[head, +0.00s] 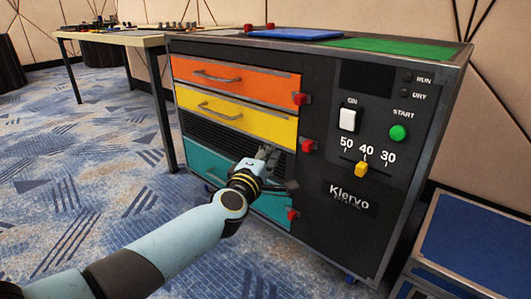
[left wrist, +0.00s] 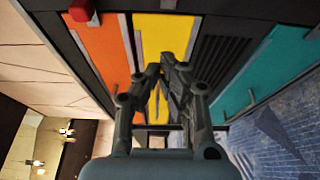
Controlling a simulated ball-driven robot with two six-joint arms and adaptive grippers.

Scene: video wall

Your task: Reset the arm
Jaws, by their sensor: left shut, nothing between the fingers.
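My left arm reaches in from the lower left in the head view. Its gripper (head: 268,158) is in front of the dark cabinet (head: 320,210), over the lower right of the drawer area, near the grille and the teal drawer. In the left wrist view the gripper (left wrist: 163,72) has its fingertips together, with nothing between them. The yellow drawer (left wrist: 163,40) lies beyond the fingers there. I cannot tell whether the gripper touches the cabinet. My right gripper is not in view.
The cabinet has an orange drawer (head: 235,77), a yellow drawer (head: 240,113), red latches, a white switch (head: 348,119), a green start button (head: 398,132) and a yellow slider (head: 361,170). A blue-topped box (head: 475,245) stands at the right. Carpet (head: 90,195) is clear at left.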

